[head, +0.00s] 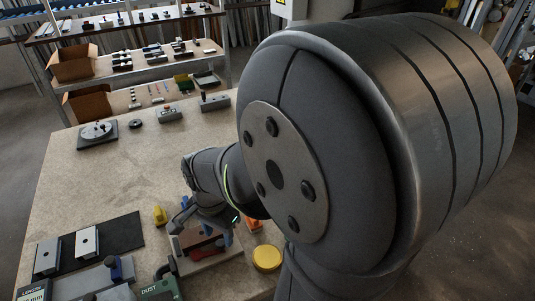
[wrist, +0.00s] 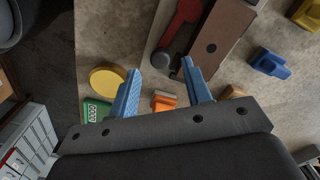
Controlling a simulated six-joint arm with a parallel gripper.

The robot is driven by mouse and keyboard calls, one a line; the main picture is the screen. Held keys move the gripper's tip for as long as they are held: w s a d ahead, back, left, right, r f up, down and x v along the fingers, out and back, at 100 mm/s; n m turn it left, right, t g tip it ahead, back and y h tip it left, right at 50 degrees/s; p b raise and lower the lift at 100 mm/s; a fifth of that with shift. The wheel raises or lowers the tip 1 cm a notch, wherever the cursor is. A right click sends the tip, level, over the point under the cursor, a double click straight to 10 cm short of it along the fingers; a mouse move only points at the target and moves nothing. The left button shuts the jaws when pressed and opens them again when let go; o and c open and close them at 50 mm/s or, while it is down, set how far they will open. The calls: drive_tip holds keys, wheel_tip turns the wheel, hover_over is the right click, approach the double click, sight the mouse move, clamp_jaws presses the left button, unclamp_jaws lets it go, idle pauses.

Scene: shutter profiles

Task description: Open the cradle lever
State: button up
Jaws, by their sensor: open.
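A red lever (wrist: 180,28) with a rounded end shows at the top middle of the wrist view. Its dark lower end (wrist: 161,59) lies in the gap between my fingertips as seen there. Beside it a brown profile block (wrist: 220,32) sits on the cradle, whose grey base (head: 213,262) shows in the head view with the brown block (head: 203,243) on it. My gripper (wrist: 160,67) is open and empty, its blue fingers spread; I cannot tell its height above the lever. In the head view my gripper (head: 203,229) is at the cradle, partly hidden by my arm.
A yellow disc (wrist: 107,81), a green box (wrist: 96,111) and an orange block (wrist: 164,101) lie close to the fingers. A blue piece (wrist: 270,63) and a yellow piece (head: 160,215) stand nearby. A black mat (head: 120,236) holds two plates. The table's middle is clear.

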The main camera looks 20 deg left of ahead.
drive_tip(key=shift+f, duration=1.5)
clamp_jaws()
